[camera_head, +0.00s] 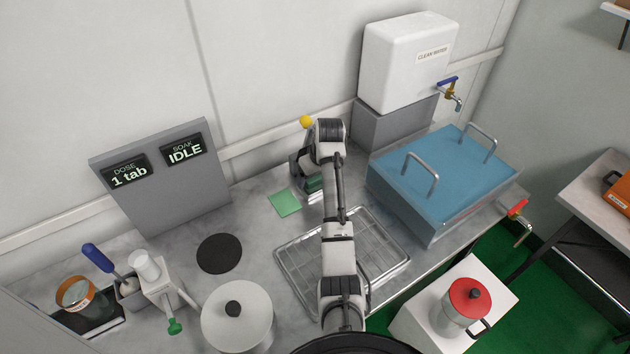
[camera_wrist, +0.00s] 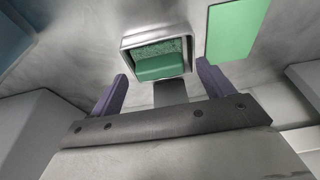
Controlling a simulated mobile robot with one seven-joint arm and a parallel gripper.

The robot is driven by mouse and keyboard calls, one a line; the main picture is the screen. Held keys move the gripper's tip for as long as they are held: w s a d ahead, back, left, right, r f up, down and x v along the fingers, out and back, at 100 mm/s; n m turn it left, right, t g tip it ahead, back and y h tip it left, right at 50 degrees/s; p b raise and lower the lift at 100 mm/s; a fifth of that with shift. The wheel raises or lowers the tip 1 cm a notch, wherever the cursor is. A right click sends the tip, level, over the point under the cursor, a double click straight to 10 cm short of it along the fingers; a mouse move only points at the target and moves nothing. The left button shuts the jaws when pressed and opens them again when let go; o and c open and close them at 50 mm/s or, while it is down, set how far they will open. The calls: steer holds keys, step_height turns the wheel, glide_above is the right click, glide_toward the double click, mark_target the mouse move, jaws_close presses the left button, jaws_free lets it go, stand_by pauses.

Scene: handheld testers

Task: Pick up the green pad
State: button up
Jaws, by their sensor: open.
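A green pad (camera_wrist: 160,66) with a textured darker green part behind it sits in a small open metal holder (camera_wrist: 127,41) in the wrist view. In the head view the green pad (camera_head: 314,184) is partly hidden by my arm. My gripper (camera_wrist: 162,72) is open and empty. Its two fingers are spread to either side of the holder's near end, with the pad in line between them. I cannot tell the height between fingertips and pad. A flat light green sheet (camera_head: 285,203) lies on the counter beside the holder and also shows in the wrist view (camera_wrist: 235,30).
A wire drying rack (camera_head: 385,247) lies under my arm. A blue-lidded basin (camera_head: 440,180) stands right, the water tank (camera_head: 405,60) behind it. A grey display panel (camera_head: 165,185), black disc (camera_head: 219,253) and lidded pot (camera_head: 237,318) stand left. Bare counter surrounds the light green sheet.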

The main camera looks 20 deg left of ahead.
steer(key=shift+f, duration=0.3)
steer(key=c, duration=1.1)
steer(key=shift+c, duration=0.2)
steer(key=shift+r, duration=0.1)
